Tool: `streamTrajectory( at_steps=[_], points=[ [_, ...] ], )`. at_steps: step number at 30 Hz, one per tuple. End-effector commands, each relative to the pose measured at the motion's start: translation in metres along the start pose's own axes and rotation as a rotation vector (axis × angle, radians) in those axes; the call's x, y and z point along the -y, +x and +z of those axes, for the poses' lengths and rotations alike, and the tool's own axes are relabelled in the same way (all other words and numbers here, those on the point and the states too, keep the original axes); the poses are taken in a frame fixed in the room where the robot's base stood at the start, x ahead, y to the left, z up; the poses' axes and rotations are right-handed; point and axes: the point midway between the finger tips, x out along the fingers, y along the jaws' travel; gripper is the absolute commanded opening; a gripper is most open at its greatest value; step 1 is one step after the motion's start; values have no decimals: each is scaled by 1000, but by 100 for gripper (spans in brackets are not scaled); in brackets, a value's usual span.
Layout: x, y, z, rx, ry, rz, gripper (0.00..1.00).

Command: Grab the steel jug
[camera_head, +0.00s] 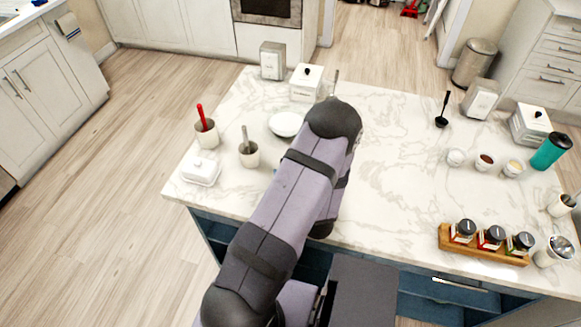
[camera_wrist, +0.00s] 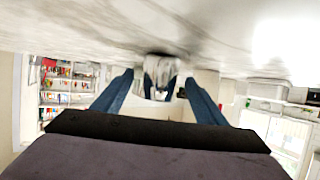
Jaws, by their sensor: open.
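In the wrist view a shiny grey metallic object, seemingly the steel jug (camera_wrist: 160,76), stands on the pale countertop, which appears at the top of this upside-down picture. My gripper (camera_wrist: 160,88) is open, with one blue finger on each side of the jug in the picture. The jug looks a little beyond the fingertips; I cannot tell the exact gap. No contact shows. In the head view my arm covers this spot, so the jug and the gripper's fingers are hidden there.
The marble island (camera_head: 400,180) holds a white plate (camera_head: 285,125), a utensil crock (camera_head: 206,133), a small cup (camera_head: 249,154) and a butter dish (camera_head: 201,169) left of my arm. A spice rack (camera_head: 484,245) and teal tumbler (camera_head: 551,151) stand right.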

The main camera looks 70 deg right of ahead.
Motion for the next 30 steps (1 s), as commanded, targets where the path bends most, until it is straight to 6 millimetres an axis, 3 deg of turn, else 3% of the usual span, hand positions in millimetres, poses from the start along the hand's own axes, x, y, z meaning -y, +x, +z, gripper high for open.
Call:
streamTrajectory(
  at_steps=[7, 16, 17, 21, 24, 30],
  points=[
    [0, 25, 0, 0, -1, -2, 66],
    [0, 29, 1, 0, 1, 1, 66],
    [0, 29, 1, 0, 1, 0, 64],
    [0, 28, 1, 0, 0, 0, 30],
    [0, 28, 0, -2, 0, 0, 11],
    [0, 28, 0, -2, -1, 0, 10]
  ],
)
